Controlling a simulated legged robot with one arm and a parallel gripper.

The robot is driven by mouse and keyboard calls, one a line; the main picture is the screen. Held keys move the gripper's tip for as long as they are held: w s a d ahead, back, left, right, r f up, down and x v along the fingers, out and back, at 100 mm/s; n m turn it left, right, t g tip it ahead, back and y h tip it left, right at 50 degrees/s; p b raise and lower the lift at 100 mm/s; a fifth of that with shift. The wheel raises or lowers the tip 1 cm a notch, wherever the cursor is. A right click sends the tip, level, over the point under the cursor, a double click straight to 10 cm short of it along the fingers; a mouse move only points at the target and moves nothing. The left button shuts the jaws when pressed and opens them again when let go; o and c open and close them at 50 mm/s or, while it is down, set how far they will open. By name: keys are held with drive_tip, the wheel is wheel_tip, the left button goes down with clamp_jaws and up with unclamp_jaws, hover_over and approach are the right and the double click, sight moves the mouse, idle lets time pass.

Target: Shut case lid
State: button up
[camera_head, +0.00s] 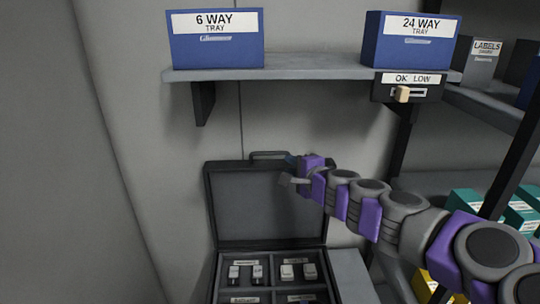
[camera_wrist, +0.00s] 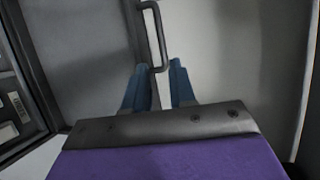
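The dark case lid (camera_head: 262,205) stands open and upright behind the case base (camera_head: 213,290) in the head view. Its handle (camera_head: 270,155) is on the top edge. My gripper (camera_head: 289,170) is at the lid's upper right corner, just right of the handle. In the wrist view my two blue fingers (camera_wrist: 161,68) are apart, with the lid's edge running between them. The handle (camera_wrist: 163,40) lies just ahead of the fingertips in that view. I cannot tell whether either finger touches the lid.
The case holds small labelled parts (camera_head: 290,271) in compartments. A grey shelf (camera_head: 310,72) above carries two blue tray boxes (camera_head: 215,38). An OK/LOW slider panel (camera_head: 408,87) hangs under its right end. A rack with teal boxes (camera_head: 470,200) stands at the right.

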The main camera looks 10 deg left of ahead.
sight(269, 154)
drive_tip(key=x, duration=1.4)
drive_tip(key=shift+a, duration=0.25)
drive_tip(key=shift+c, duration=0.2)
clamp_jaws()
